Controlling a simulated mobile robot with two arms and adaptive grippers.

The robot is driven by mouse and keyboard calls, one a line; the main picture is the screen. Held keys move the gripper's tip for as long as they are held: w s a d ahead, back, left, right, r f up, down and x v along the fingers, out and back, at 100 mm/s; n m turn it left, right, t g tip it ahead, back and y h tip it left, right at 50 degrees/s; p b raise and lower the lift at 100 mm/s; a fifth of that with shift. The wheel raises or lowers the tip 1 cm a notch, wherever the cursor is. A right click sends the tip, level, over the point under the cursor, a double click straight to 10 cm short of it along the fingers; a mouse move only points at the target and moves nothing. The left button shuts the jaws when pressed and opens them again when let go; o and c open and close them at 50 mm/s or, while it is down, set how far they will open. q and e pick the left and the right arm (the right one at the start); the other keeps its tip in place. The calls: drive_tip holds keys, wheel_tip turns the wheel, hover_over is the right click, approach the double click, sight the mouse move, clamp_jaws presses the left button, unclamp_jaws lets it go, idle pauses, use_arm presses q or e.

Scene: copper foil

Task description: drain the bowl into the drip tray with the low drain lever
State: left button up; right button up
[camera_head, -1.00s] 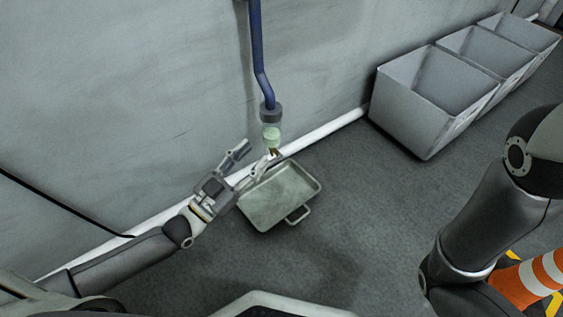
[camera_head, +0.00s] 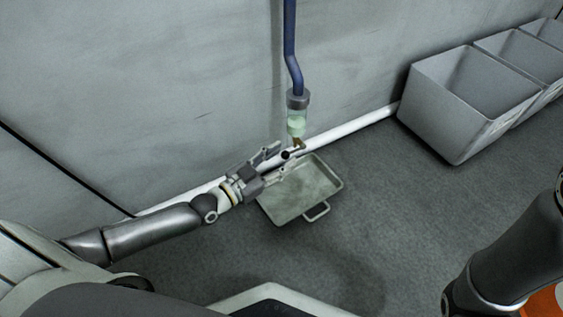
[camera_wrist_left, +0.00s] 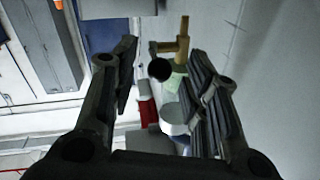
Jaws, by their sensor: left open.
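The bowl (camera_head: 297,122) is a pale green clear cup under a grey collar, at the lower end of a blue pipe. A brass drain fitting (camera_head: 298,143) sits below it, with the lever's dark round knob (camera_head: 286,155) sticking out toward my left gripper. My left gripper (camera_head: 284,160) is open, with one finger on each side of the knob. In the left wrist view the knob (camera_wrist_left: 160,69) shows between the spread fingers, the brass fitting (camera_wrist_left: 182,42) beyond it; contact cannot be told. The drip tray (camera_head: 312,183) lies on the floor below. My right gripper is out of view.
The grey wall (camera_head: 180,90) stands close behind the pipe, with a white skirting pipe (camera_head: 355,125) along its foot. Grey open bins (camera_head: 435,115) stand along the wall at the right. The floor (camera_head: 390,220) between them and the tray is clear.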

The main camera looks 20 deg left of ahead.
use_arm(q)
drive_tip(key=shift+w+d, duration=0.2)
drive_tip(key=shift+w, duration=0.2)
